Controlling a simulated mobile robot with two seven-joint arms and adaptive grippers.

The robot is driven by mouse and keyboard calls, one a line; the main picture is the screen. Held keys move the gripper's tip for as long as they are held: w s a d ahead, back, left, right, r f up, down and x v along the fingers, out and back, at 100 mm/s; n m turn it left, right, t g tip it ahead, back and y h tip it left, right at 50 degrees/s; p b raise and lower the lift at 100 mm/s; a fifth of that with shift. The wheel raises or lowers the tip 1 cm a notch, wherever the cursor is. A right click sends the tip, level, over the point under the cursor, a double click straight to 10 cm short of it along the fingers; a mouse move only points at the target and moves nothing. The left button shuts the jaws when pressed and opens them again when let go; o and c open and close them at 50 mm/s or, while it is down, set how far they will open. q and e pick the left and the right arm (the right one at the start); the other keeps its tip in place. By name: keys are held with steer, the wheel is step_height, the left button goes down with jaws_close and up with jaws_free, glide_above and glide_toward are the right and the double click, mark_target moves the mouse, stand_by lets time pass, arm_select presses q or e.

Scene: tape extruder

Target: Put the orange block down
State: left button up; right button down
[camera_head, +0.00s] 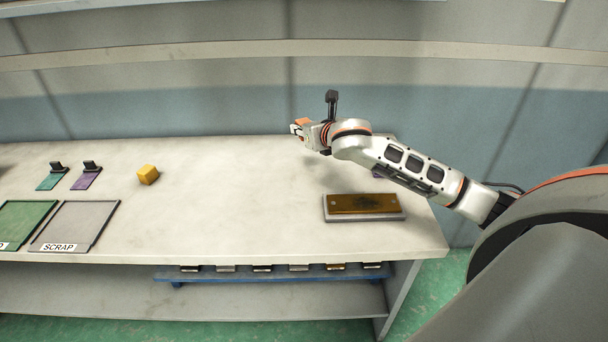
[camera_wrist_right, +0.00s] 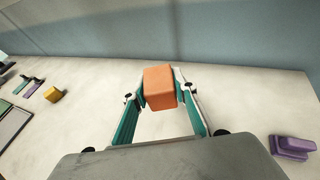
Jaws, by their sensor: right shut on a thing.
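The orange block (camera_wrist_right: 159,88) is between the fingertips of my right gripper (camera_wrist_right: 161,97) in the right wrist view, and the gripper is shut on it. In the head view my right gripper (camera_head: 300,130) is over the back part of the table (camera_head: 240,210), with a bit of the orange block (camera_head: 302,122) showing at its tips. Whether the block touches the table or hangs above it is hard to tell. My left gripper is in neither view.
A yellow block (camera_head: 148,175) stands left of the gripper. Further left are a teal piece (camera_head: 51,179), a purple piece (camera_head: 87,178), a green tray (camera_head: 22,222) and a grey SCRAP tray (camera_head: 75,225). A brown plate on a base (camera_head: 363,204) lies at right. The table's middle is clear.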

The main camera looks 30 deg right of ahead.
steer(key=b, duration=0.2)
glide_above(304, 177)
step_height(304, 177, down, 10)
steer(key=shift+s, duration=0.1)
steer(key=shift+f, duration=0.65)
step_height(304, 177, down, 4)
steer(key=shift+r+b, duration=0.15)
steer(key=shift+b, duration=0.6)
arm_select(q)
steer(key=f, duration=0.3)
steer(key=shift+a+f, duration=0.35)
arm_select(e)
steer(key=c, duration=1.6)
jaws_free()
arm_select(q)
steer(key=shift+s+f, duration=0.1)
